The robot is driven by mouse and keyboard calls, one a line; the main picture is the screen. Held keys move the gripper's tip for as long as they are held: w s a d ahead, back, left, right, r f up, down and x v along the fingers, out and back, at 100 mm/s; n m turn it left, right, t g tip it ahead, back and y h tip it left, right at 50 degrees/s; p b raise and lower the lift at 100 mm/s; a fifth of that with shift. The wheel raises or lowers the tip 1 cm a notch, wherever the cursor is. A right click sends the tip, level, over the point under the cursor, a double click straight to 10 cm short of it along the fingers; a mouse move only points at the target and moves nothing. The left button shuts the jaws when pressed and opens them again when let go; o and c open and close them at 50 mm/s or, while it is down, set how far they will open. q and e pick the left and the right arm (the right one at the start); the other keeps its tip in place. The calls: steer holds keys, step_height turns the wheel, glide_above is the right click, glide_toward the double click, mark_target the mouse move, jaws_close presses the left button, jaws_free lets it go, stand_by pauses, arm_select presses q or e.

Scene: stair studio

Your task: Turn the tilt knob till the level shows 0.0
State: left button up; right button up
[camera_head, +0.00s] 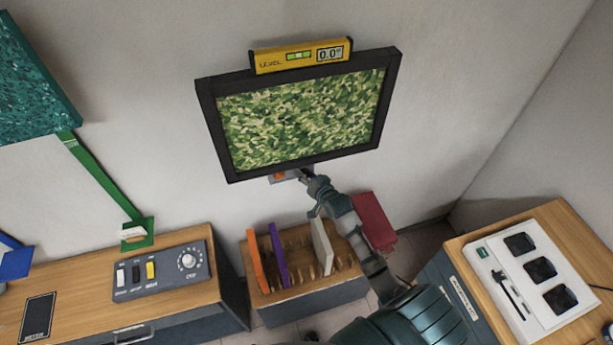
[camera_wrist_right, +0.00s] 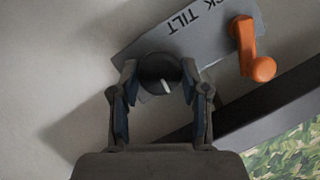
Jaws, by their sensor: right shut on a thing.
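The yellow level (camera_head: 300,55) sits on top of the black-framed screen (camera_head: 388,88) on the wall, and its display reads 0.0. In the right wrist view, the dark round tilt knob (camera_wrist_right: 160,72) with a white mark is on a grey plate (camera_wrist_right: 205,50) lettered "TILT". My right gripper (camera_wrist_right: 160,88) is shut on the knob, with one finger on each side. In the head view my right gripper (camera_head: 308,181) is at the screen's lower edge, and the knob is hidden there. My left gripper is not in view.
An orange lever (camera_wrist_right: 250,50) is on the same plate, close to my right gripper. Below are a rack (camera_head: 320,287) with upright panels, a left desk (camera_head: 190,305) with a control box (camera_head: 160,271), and a right cabinet (camera_head: 560,225) with a white panel (camera_head: 520,300).

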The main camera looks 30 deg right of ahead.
steer(key=shift+s+f, duration=0.1)
steer(key=shift+f, duration=0.25)
steer(key=o, duration=1.1)
steer(key=shift+o, duration=0.2)
steer(key=shift+w, duration=0.2)
steer(key=shift+r, duration=0.1)
steer(key=shift+s+r, duration=0.1)
steer(key=v, duration=1.1)
steer(key=shift+s, duration=0.3)
